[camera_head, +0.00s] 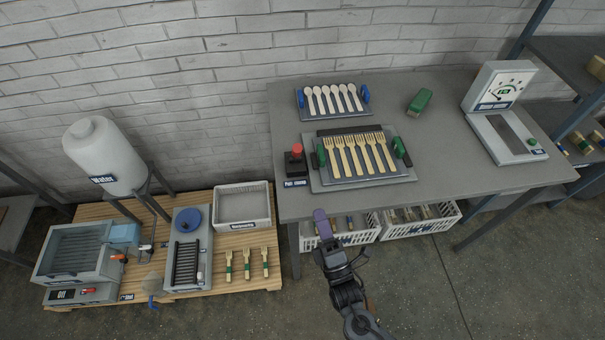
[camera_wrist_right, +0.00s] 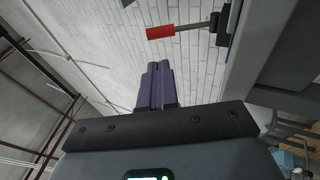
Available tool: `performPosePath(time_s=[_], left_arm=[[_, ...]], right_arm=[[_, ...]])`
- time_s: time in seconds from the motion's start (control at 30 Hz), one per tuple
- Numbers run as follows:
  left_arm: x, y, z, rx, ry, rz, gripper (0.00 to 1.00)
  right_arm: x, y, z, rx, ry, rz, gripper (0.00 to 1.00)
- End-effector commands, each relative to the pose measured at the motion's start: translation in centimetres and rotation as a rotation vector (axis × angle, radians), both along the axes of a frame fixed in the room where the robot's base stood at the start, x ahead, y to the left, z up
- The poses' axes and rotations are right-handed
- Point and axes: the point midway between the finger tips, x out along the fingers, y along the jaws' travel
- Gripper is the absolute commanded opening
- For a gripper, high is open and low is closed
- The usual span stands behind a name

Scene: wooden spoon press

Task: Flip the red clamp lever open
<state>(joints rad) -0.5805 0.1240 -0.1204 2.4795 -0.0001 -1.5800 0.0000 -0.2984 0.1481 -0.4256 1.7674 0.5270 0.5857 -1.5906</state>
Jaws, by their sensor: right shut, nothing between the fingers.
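The red clamp lever (camera_head: 297,149) stands on a small dark base at the left end of the grey table, beside the tray of forks. In the right wrist view, the lever's red handle (camera_wrist_right: 160,32) sticks out on a metal rod from a dark bracket. My right gripper (camera_head: 320,215) is in front of the table's front edge, below the lever in the picture and apart from it. Its purple fingers (camera_wrist_right: 155,88) are shut with nothing between them, and the handle lies beyond their tips. My left gripper is not in view.
A tray of wooden forks (camera_head: 376,180) with green clamps sits right of the lever, and a spoon tray (camera_head: 316,118) stands behind. White crates (camera_head: 356,236) are under the table edge. A pallet with a water tank (camera_head: 97,150) is at left.

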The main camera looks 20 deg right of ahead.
Motion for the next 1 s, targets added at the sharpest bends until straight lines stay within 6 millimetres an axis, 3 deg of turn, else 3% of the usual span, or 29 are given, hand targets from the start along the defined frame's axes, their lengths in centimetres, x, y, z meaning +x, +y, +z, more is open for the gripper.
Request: performPosePath(time_s=[0.57,0.77,1.0], left_arm=[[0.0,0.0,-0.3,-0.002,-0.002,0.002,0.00],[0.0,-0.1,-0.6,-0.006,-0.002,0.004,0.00],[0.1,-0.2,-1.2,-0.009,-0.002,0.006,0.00]], right_arm=[[0.4,0.0,0.0,0.001,-0.004,0.000,0.00],[2.2,-0.1,0.9,0.001,-0.007,-0.001,0.00],[6.1,-0.2,2.9,0.000,-0.007,-0.001,0.00]])
